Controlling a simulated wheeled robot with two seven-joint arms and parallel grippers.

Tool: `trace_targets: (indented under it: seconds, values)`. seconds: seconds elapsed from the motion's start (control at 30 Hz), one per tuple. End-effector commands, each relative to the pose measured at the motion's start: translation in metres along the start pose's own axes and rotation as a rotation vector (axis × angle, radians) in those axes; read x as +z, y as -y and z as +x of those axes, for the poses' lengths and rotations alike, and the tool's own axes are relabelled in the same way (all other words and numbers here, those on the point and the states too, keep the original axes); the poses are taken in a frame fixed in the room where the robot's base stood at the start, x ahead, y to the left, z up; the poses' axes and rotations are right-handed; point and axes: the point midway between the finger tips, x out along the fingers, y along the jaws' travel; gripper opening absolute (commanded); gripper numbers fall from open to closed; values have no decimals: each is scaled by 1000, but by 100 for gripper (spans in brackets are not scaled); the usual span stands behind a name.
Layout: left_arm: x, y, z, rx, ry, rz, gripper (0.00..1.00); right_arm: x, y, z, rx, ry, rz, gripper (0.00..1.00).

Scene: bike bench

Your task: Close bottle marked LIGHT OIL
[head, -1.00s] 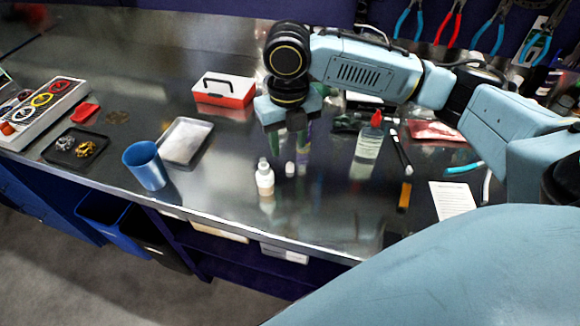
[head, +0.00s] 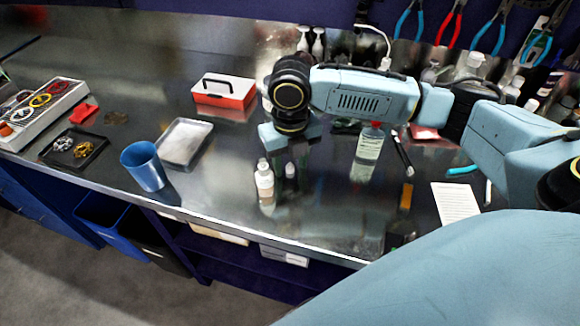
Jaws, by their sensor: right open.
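A small white bottle (head: 265,186) stands upright near the front of the metal bench; its label is too small to read. A small white piece that looks like a cap (head: 290,171) sits on the bench just right of it. My right gripper (head: 291,178) points down with its fingers apart, one on each side of the cap in the picture. The left finger is close beside the bottle. I cannot tell whether either finger touches the cap. My left gripper is not in view.
A clear bottle with a red top (head: 369,147) stands to the right, partly behind my arm. A blue cup (head: 143,166), a metal tray (head: 184,142) and a red-and-white box (head: 224,91) stand to the left. A white paper (head: 455,202) lies at right.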

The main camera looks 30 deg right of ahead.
Motion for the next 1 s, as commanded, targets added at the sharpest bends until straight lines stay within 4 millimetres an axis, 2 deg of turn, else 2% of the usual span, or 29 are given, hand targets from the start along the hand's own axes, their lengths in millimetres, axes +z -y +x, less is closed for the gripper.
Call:
trace_targets:
  seconds: [0.2,0.5,0.53,0.83,1.0]
  values:
    - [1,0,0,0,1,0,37,0,0,-1,0,0,1,41]
    - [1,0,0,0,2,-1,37,0,0,-1,0,1,1,2]
    - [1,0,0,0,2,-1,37,0,0,-1,0,1,1,0]
    - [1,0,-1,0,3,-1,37,1,0,-5,1,2,1,0]
    - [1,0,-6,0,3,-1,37,1,0,-31,2,5,2,0]
